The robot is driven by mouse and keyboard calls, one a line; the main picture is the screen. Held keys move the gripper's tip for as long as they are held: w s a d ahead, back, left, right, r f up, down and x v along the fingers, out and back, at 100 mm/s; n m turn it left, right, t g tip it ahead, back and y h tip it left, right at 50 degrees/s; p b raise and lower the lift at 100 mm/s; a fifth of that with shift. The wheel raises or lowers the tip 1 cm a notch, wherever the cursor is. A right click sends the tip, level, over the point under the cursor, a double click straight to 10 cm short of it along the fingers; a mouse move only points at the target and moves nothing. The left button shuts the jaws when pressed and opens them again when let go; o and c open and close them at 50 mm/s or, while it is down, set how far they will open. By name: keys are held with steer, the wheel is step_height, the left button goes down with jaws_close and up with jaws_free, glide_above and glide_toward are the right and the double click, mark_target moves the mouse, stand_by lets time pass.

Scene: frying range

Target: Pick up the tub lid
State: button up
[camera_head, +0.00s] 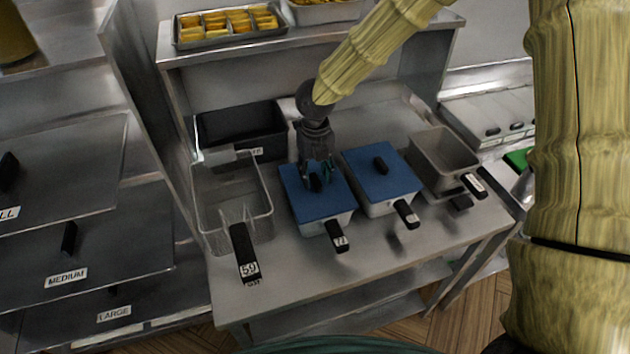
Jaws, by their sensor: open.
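Two tubs with blue lids and black handles stand side by side on the steel counter. The left blue lid (328,205) has a small dark knob (316,183) in its middle. The fingers partly hide the knob and the back of that lid. I cannot tell whether the fingertips touch it. Both lids lie flat on their tubs.
A clear tub (207,212) with a black handle stands left of the lids. A black bin (241,133) is behind it. An uncovered grey tub (443,154) stands at right. Food trays (228,38) sit on the shelf above. The counter front (385,243) is mostly clear.

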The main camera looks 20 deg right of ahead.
steer(key=shift+s+f, duration=0.2)
steer(key=shift+s, duration=0.4)
steer(key=shift+w+f, duration=0.5)
steer(key=shift+w, duration=0.05)
steer(key=shift+s+r, duration=0.25)
steer(key=shift+s, duration=0.1)
jaws_close()
steer(key=shift+w+f, duration=0.1)
steer(key=shift+w, duration=0.05)
